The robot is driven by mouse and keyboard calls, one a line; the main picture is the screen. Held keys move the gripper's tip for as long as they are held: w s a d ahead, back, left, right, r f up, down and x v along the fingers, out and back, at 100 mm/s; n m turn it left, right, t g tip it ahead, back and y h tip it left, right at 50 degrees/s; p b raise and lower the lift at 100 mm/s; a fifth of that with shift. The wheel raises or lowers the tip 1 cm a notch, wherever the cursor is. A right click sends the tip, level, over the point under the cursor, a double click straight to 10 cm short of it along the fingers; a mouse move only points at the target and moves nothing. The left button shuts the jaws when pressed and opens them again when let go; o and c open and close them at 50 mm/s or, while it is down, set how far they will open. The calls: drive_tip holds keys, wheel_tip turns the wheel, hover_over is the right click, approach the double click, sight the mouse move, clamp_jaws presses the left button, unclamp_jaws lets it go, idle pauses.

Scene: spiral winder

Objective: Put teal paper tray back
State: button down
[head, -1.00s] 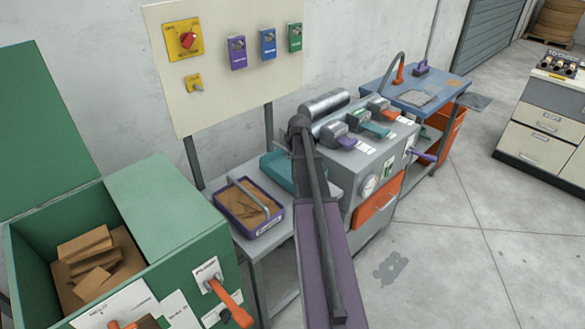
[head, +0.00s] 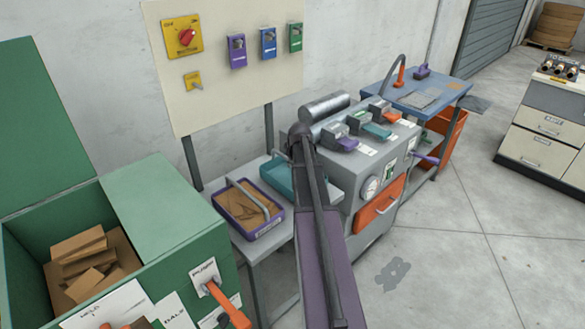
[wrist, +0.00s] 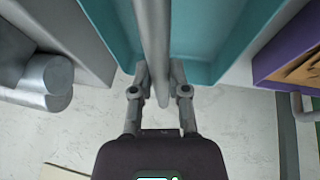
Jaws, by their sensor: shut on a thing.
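The teal paper tray (head: 277,180) is at the right part of the grey bench, beside the winder, partly hidden behind my arm in the head view. In the wrist view the teal tray (wrist: 115,30) fills the top middle, with its grey bar handle (wrist: 152,30) running down between my fingers. My gripper (wrist: 160,72) is shut on that handle. The fingers are hidden behind my arm in the head view. I cannot tell whether the tray touches the bench top or hangs just above it.
A purple tray (head: 230,222) with brown sheets stands close on the left and also shows in the wrist view (wrist: 265,60). The grey winder (head: 350,180) stands close on the right. A green bin (head: 165,205) with cardboard is at the left, and a panel (head: 220,85) is behind.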

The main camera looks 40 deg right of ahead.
drive_tip(key=shift+f, duration=0.55)
drive_tip(key=shift+f+b, duration=0.15)
drive_tip(key=shift+b, duration=0.25)
drive_tip(key=c, duration=0.6)
unclamp_jaws()
drive_tip(key=shift+c, duration=0.2)
drive_tip(key=shift+r, duration=0.25)
drive_tip(key=p+v, duration=1.1)
drive_tip(key=v, duration=0.1)
drive_tip(key=shift+f, duration=0.1)
